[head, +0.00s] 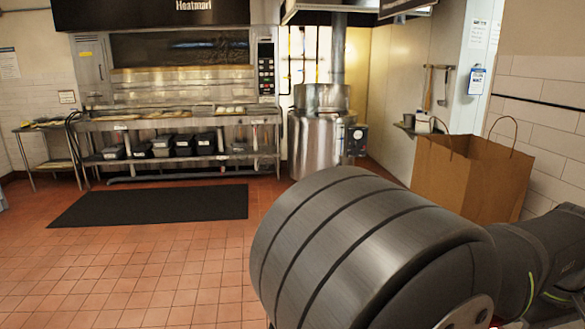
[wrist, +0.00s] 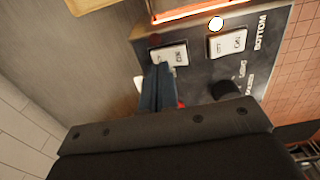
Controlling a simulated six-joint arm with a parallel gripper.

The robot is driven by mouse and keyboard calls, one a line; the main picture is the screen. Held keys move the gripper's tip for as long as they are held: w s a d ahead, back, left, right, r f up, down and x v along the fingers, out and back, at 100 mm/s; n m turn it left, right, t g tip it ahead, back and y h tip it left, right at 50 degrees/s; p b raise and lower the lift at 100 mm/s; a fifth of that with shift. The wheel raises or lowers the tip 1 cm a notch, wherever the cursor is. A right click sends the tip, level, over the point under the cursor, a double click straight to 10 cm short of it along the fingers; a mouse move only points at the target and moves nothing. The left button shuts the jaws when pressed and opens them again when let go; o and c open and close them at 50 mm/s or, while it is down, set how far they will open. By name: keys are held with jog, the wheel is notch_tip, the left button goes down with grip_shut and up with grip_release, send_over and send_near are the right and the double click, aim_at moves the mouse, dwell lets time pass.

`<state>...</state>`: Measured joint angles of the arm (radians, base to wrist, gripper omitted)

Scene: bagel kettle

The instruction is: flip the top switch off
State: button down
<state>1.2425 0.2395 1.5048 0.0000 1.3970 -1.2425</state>
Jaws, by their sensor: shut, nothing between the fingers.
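A dark control panel (wrist: 203,75) shows in the wrist view with two white rocker switches side by side. The left switch (wrist: 169,55) has no readable name beside it; its own "TOP" label, if any, is hidden. The right switch (wrist: 227,42) stands beside the word "BOTTOM". My gripper (wrist: 159,68) is shut and empty, with its blue-grey fingertips at the lower edge of the left switch, partly covering it. I cannot tell whether they touch it, or which way it is set. My gripper is out of sight in the head view.
A round light (wrist: 216,24) glows above the right switch; a dim reddish one (wrist: 154,40) is above the left. A black knob (wrist: 225,89) sits below. The head view shows an oven (head: 180,75), a steel kettle (head: 315,140), a paper bag (head: 465,180) and open tiled floor.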

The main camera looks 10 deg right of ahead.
jog(key=shift+r, duration=2.65)
jog(key=shift+f, duration=0.1)
notch_tip(320, 180, down, 7)
jog(key=shift+r, duration=0.1)
jog(key=shift+r, duration=0.1)
